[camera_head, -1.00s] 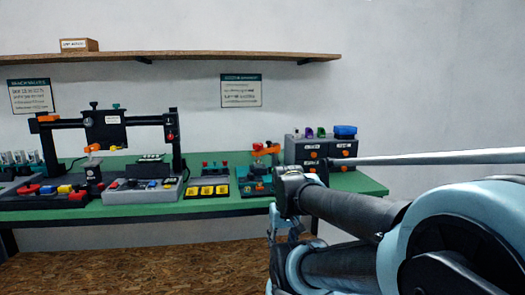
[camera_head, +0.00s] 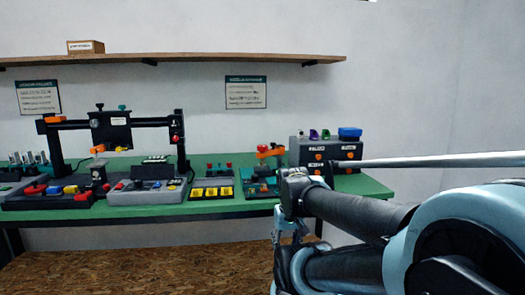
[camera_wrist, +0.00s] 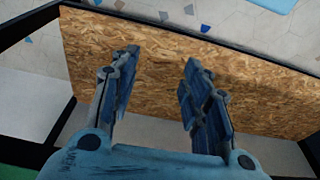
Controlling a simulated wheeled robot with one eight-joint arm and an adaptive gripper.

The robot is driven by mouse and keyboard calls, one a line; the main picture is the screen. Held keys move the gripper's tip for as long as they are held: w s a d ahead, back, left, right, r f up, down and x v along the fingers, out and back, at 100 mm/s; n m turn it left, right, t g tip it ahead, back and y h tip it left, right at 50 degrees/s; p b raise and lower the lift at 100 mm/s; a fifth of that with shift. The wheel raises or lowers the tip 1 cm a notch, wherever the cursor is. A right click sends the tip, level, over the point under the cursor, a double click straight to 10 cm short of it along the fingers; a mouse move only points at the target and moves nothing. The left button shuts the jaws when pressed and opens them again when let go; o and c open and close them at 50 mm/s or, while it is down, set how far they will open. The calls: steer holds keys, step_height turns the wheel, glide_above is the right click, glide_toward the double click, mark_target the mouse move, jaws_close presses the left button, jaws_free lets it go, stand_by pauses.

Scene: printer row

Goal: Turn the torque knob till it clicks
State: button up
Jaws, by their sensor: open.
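Several small knobs show on the green workbench (camera_head: 232,213) in the head view, but I cannot tell which is the torque knob. A teal device with an orange top (camera_head: 264,185) stands right of the middle. A dark frame machine (camera_head: 113,130) has a black knob and a teal knob on top and a red knob on its right post. My gripper (camera_wrist: 158,68) is open and empty in the wrist view, above a wood-chip board (camera_wrist: 230,85). In the head view it hangs in front of the bench's front edge, apart from the knobs.
A grey control box (camera_head: 146,197), yellow blocks (camera_head: 212,192) and a dark drawer unit (camera_head: 322,154) with orange knobs crowd the bench. A wooden shelf (camera_head: 200,59) with a small box runs above. My arm covers the bench's right front.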

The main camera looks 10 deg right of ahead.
steer(key=shift+o, duration=1.8)
step_height(320, 180, up, 3)
steer(key=shift+f, duration=0.2)
step_height(320, 180, up, 41)
steer(key=n+g, duration=0.2)
steer(key=n, duration=1)
glide_above(263, 153)
steer(key=w, duration=0.1)
step_height(263, 153, down, 17)
steer(key=shift+w+f, duration=0.1)
steer(key=shift+f, duration=0.1)
steer(key=c, duration=1.1)
